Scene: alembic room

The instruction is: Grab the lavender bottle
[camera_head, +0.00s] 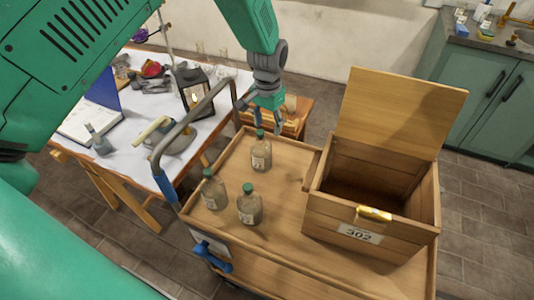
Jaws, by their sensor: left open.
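Three greyish glass bottles with green caps and pale labels stand upright on the wooden cart top (292,190). One bottle (261,157) is at the back, another (214,193) at the front left, and the third (249,209) at the front middle. The labels are too small to read, so I cannot tell which is the lavender bottle. My left gripper (268,124) points down just above and behind the back bottle's cap, fingers apart and holding nothing. I cannot tell whether a finger touches the cap. My right gripper is not in view.
An open wooden box (388,238) marked 302 stands on the cart's right, its lid raised. A metal cart handle (190,117) rises at the left. A cluttered white table (203,135) with a lantern (194,93) stands beyond. The cart top between bottles and box is clear.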

